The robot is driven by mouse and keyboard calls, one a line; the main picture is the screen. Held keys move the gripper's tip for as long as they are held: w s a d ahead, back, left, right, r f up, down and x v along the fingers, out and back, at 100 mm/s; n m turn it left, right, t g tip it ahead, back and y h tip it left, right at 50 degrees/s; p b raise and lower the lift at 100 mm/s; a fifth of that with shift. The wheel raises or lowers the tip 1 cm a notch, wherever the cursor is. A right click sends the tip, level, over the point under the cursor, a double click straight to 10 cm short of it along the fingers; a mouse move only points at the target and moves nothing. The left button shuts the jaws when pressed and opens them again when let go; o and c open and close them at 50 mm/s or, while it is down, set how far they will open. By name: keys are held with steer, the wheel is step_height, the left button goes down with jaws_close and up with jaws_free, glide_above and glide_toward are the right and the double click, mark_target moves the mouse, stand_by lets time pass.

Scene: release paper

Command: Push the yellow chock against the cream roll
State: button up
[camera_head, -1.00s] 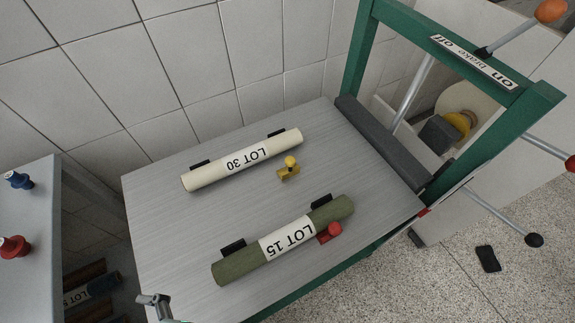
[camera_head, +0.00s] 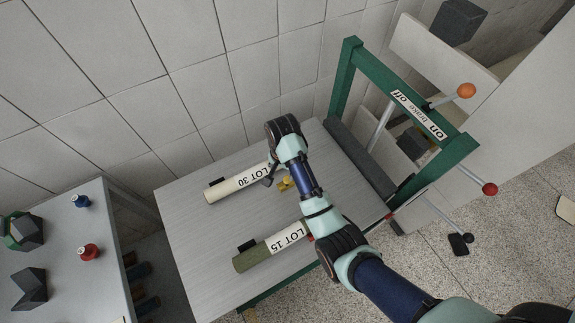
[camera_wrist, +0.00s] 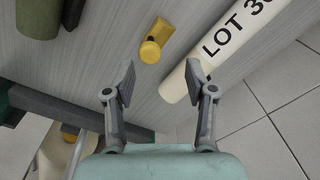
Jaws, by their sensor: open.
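The yellow chock (camera_wrist: 156,40), with a round knob, stands on the grey table in the wrist view, with a narrow strip of bare table between it and the cream roll (camera_wrist: 222,55). In the head view the chock (camera_head: 285,184) is partly hidden by my arm, beside the cream roll (camera_head: 232,186) labelled LOT 30. My gripper (camera_wrist: 160,78) is open and empty. In the wrist view its fingers are spread, with the chock beyond the gap between them and the cream roll's end by the right finger. In the head view my arm covers the roll's right end.
The green roll (camera_head: 250,258), labelled LOT 15, lies nearer the front of the table (camera_head: 190,225), partly under my arm. A dark roller (camera_head: 360,158) and green frame (camera_head: 347,80) bound the table's right side. A side table with red and blue knobbed pieces stands left.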

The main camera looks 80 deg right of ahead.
mark_target(287, 181)
steer(key=shift+s+d+r+m, duration=0.1)
steer(key=shift+s+d+m, duration=0.1)
steer(key=shift+s, duration=0.2)
steer(key=shift+s+d+m, duration=0.1)
steer(key=shift+s+m, duration=0.1)
steer(key=shift+s, duration=0.15)
steer(key=shift+f, duration=0.2)
step_height(287, 181, down, 8)
steer(key=shift+a+r+b, duration=0.1)
steer(key=shift+b, duration=1)
